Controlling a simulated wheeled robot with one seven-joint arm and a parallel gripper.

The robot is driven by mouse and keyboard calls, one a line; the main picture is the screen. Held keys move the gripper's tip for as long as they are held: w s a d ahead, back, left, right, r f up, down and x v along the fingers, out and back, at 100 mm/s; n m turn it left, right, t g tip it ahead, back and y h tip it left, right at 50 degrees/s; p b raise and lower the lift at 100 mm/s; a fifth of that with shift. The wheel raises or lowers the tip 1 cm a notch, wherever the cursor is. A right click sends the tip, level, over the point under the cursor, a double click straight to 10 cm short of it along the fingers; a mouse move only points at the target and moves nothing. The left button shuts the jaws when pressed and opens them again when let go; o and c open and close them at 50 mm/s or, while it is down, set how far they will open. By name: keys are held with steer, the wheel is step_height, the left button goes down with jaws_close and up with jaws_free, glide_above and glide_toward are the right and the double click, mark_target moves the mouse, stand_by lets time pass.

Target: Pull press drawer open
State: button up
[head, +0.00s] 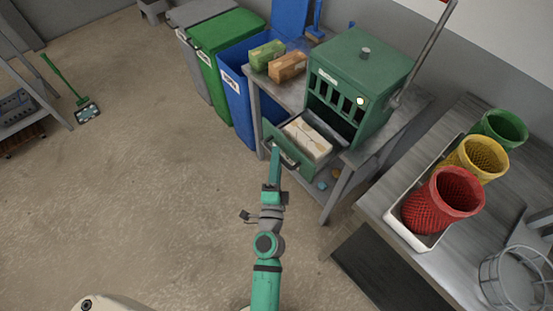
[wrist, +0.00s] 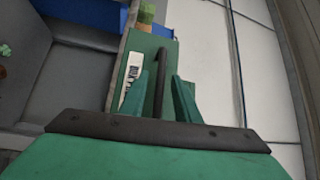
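The green press (head: 360,75) stands on a grey workbench. Its drawer (head: 279,143) is pulled out toward the front left and holds a pale, tied block (head: 307,138). The drawer's green front panel with a white label shows in the wrist view (wrist: 165,48). Its dark bar handle (wrist: 156,70) runs between the fingers of my gripper (wrist: 160,85). The fingers stand apart with gaps beside the bar, so my gripper looks open around the handle. In the head view, my gripper (head: 275,165) is at the drawer front and hides part of the handle.
Green (head: 225,42) and blue (head: 245,80) bins stand left of the bench. Green (head: 266,55) and orange-brown (head: 288,66) blocks lie beside the press. A table (head: 455,255) at right carries red (head: 440,200), yellow and green baskets.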

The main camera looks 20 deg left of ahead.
stand_by(0.3)
steer(key=v, duration=1)
steer(key=shift+s, duration=0.4)
stand_by(0.4)
steer(key=s+d+n+g+h, duration=0.1)
steer(key=s+d+n, duration=0.3)
steer(key=s, duration=0.3)
steer(key=s+d+r+n+g+h, duration=0.1)
steer(key=s+d+n+h, duration=0.1)
steer(key=s+d+n, duration=0.2)
steer(key=s+d+n+g+h, duration=0.1)
steer(key=s+d+n, duration=0.3)
steer(key=s, duration=0.5)
steer(key=shift+s+r+n+g+h, duration=0.3)
steer(key=shift+n+h, duration=0.1)
steer(key=shift+n, duration=0.5)
